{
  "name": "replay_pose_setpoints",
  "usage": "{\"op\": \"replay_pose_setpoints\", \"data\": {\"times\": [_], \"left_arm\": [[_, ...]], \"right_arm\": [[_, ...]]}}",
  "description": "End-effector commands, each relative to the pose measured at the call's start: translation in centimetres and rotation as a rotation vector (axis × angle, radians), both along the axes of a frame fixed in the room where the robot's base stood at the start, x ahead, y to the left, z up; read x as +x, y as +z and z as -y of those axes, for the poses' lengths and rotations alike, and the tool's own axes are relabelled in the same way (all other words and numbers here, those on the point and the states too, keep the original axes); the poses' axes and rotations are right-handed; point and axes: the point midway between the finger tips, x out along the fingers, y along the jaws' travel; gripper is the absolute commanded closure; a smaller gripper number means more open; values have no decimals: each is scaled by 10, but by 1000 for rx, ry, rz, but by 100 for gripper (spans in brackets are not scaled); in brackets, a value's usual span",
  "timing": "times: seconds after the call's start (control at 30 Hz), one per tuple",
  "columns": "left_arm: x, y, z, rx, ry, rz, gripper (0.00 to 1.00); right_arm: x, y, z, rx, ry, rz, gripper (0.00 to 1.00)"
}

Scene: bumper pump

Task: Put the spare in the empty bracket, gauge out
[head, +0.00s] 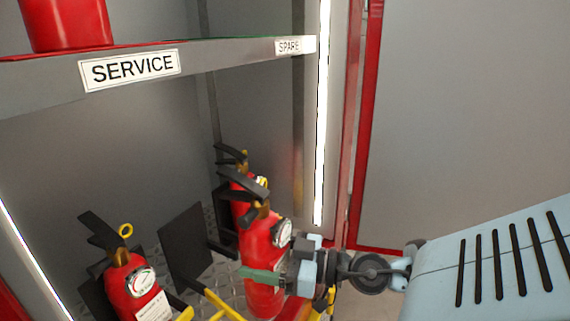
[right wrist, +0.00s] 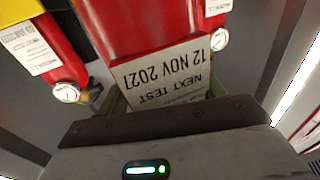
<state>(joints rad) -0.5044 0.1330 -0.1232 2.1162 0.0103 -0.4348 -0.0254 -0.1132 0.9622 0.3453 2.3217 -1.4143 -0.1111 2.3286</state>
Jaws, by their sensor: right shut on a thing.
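My right gripper (head: 275,278) is shut on a red fire extinguisher (head: 262,245), seemingly the spare. It is upright or nearly so, with its black handle up and its round gauge on the right side of its top. In the right wrist view the held red body (right wrist: 125,30) fills the middle, with a "NEXT TEST" tag (right wrist: 165,72) by the jaws. A bare black back plate (head: 185,248), seemingly the empty bracket, stands left of the held extinguisher; its lower part is partly hidden. My left gripper is not in view.
A red extinguisher (head: 130,285) with its gauge facing out stands at left. Another (head: 238,187) stands behind the held one. A grey shelf (head: 220,58) labelled SERVICE and SPARE runs above, with a red object (head: 65,25) on it. Yellow bars (head: 222,304) lie low in front.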

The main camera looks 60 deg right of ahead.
Motion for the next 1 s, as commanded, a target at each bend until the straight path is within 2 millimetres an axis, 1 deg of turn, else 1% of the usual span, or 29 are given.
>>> {"op": "replay_pose_setpoints", "data": {"times": [0.03, 0.43, 0.8, 1.0], "left_arm": [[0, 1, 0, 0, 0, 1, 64], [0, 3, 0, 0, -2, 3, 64], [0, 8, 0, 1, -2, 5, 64], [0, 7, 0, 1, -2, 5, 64]], "right_arm": [[1, 5, 0, 0, -2, 13, 100], [5, 5, -1, 1, 2, 14, 100], [22, 1, -1, -1, 2, 14, 100], [33, -3, -3, 0, 2, 16, 100]]}}
